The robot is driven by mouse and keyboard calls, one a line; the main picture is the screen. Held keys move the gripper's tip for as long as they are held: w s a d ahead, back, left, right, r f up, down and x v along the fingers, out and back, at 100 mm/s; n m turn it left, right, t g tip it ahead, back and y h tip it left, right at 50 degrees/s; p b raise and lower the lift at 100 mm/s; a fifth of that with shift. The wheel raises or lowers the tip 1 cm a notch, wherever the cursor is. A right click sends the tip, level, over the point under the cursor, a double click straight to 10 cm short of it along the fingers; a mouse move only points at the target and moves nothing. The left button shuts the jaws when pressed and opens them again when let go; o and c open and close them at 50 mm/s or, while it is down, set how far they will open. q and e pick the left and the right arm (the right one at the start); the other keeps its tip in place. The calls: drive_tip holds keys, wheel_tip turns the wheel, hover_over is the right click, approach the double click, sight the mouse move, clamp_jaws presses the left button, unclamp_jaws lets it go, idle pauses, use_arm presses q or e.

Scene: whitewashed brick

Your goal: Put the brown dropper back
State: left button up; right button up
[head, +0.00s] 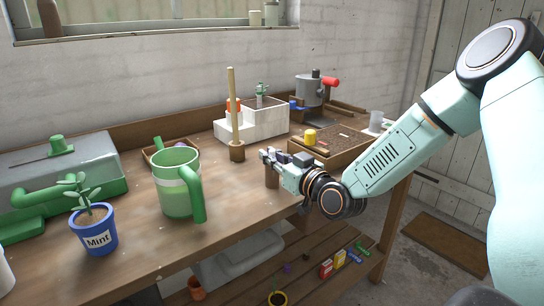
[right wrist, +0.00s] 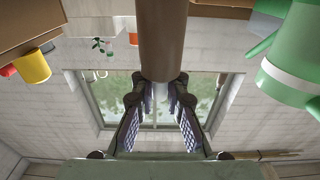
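A plain brown cylinder (head: 272,178), which I take for the brown dropper, is upright at the fingers of my right gripper (head: 278,160). In the right wrist view the brown dropper (right wrist: 163,40) fills the top centre, and both fingertips (right wrist: 160,92) close on its narrow pale end. Whether its lower end touches the bench I cannot tell. A brown wooden rack (head: 350,147) with a yellow-topped piece (head: 310,137) stands just behind and right of the gripper. My left gripper is not in view.
A green mug (head: 175,190) and a blue Mint pot (head: 93,230) stand left on the bench. A brown stand with an upright stick (head: 232,110) and a white planter (head: 265,120) are behind the gripper. A white cup (head: 376,120) is at the right end.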

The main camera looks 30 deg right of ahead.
drive_tip(key=o, duration=0.4)
drive_tip(key=shift+d+f, duration=0.1)
drive_tip(key=shift+f, duration=0.05)
